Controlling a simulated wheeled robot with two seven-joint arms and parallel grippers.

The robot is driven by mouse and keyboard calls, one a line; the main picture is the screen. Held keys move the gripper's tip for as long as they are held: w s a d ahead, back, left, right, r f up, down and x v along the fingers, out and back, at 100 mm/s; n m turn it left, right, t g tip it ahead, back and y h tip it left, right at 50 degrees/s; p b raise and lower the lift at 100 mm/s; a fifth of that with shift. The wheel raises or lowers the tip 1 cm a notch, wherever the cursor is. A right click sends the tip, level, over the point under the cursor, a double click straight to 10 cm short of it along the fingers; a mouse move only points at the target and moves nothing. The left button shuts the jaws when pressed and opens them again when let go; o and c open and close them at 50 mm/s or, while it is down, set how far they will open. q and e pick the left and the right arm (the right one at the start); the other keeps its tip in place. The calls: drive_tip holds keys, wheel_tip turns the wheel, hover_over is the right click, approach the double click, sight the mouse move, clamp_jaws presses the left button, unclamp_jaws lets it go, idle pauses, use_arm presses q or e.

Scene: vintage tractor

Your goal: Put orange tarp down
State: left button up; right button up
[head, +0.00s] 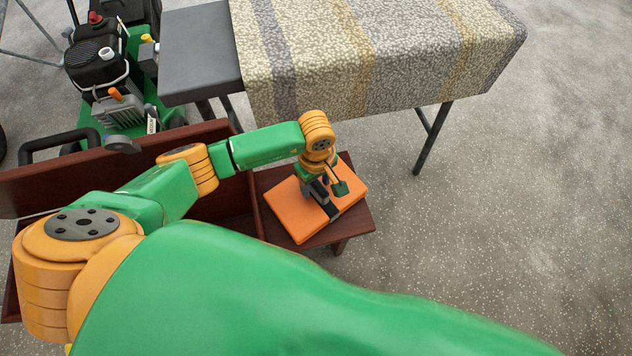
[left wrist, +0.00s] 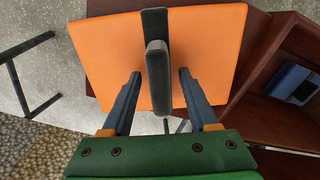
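The orange tarp (head: 288,212) is a flat folded block with a dark strap (left wrist: 157,22) across its middle. It lies on the reddish-brown wooden side shelf (head: 360,222). In the left wrist view the tarp (left wrist: 215,45) fills the upper middle. My left gripper (head: 328,190) is over the tarp, pointing down at it. In the left wrist view its two fingers (left wrist: 159,78) are spread apart, with the strap's raised dark handle between them and a visible gap on each side. My right gripper is not in view.
A patterned cloth covers a table (head: 200,55) behind the shelf. A wooden bin (head: 110,165) adjoins the shelf on the left; a blue item (left wrist: 290,80) lies inside it. A green and black engine machine (head: 105,75) stands at the upper left. Open speckled floor (head: 520,200) lies right.

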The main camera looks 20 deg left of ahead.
use_arm(q)
drive_tip(key=shift+r, duration=0.4)
wheel_tip(320, 180, up, 11)
drive_tip(key=p, duration=0.1)
drive_tip(key=shift+r+p, duration=0.2)
drive_tip(key=shift+p, duration=0.2)
